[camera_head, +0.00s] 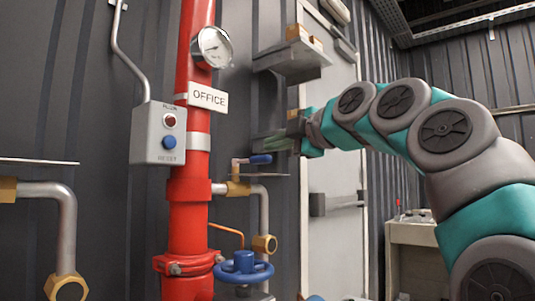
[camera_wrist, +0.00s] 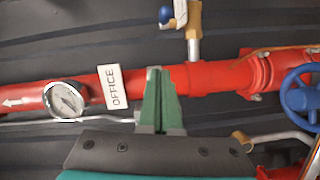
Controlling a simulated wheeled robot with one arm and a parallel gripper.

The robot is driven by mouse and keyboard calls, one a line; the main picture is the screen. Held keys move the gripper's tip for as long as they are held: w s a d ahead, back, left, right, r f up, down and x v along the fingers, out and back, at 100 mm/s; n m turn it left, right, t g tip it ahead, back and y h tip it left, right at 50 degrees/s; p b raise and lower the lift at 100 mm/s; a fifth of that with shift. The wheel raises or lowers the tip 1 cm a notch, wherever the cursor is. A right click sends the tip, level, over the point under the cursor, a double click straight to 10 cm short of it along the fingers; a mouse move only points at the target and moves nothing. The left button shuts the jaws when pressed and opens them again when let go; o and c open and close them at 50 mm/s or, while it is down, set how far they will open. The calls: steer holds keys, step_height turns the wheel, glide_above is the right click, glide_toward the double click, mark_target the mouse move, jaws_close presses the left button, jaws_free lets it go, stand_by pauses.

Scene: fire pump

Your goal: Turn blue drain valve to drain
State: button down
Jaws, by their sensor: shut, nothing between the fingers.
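The drain valve has a brass body (camera_head: 238,187) on a thin grey pipe beside the red riser. Its lever ends in a blue grip (camera_head: 260,159) that points right, crosswise to the upright grey pipe below. In the wrist view the blue grip (camera_wrist: 166,15) and brass body (camera_wrist: 194,18) show at the top edge, partly cut off. My gripper (camera_head: 272,144) is just above and behind the blue grip in the head view. Its green fingers (camera_wrist: 157,74) are shut and empty in the wrist view, apart from the grip, with the red pipe behind them.
The red riser (camera_head: 188,215) carries a gauge (camera_head: 214,47) and an OFFICE sign (camera_head: 208,96). A blue handwheel (camera_head: 243,267) sits low beside it. A grey alarm box (camera_head: 158,134) hangs left. A pale door (camera_head: 335,240) stands behind my arm.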

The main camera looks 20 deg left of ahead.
mark_target(252, 160)
steer(key=w+a+f+p, duration=0.1)
steer(key=w+a+p, duration=0.3)
steer(key=w, duration=0.5)
steer(key=shift+w+a+f+p, duration=0.2)
steer(key=shift+a+p, duration=0.15)
steer(key=shift+a, duration=0.75)
steer(key=shift+d, duration=0.15)
steer(key=shift+w+g, duration=0.2)
steer(key=shift+g, duration=0.1)
